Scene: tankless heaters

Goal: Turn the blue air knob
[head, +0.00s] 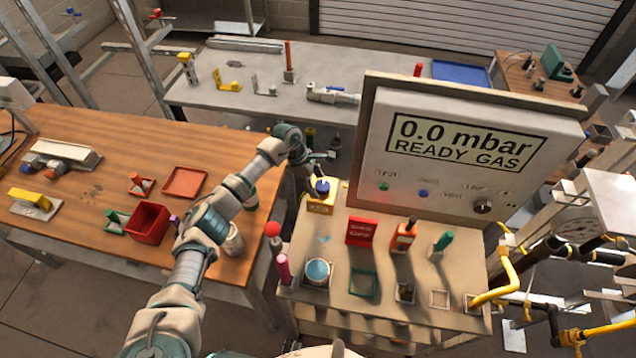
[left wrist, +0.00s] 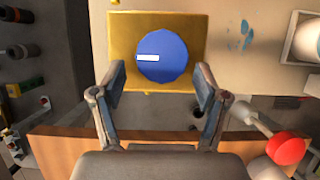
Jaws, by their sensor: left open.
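The blue air knob (head: 322,187) is round and sits on a yellow block (head: 321,203) at the left back of the bench, beside the display panel. In the left wrist view the knob (left wrist: 162,55) shows from above with a short white mark on its left half, over the yellow plate (left wrist: 122,30). My left gripper (head: 316,176) is at the knob. In the left wrist view its two open fingers (left wrist: 162,80) stand on either side of the knob's lower part; I cannot tell whether they touch it. My right gripper is not in view.
The panel (head: 460,150) reads "0.0 mbar READY GAS" and rises behind the bench (head: 335,225). A red ball-topped lever (head: 272,230) stands at the bench's left edge, also in the left wrist view (left wrist: 286,149).

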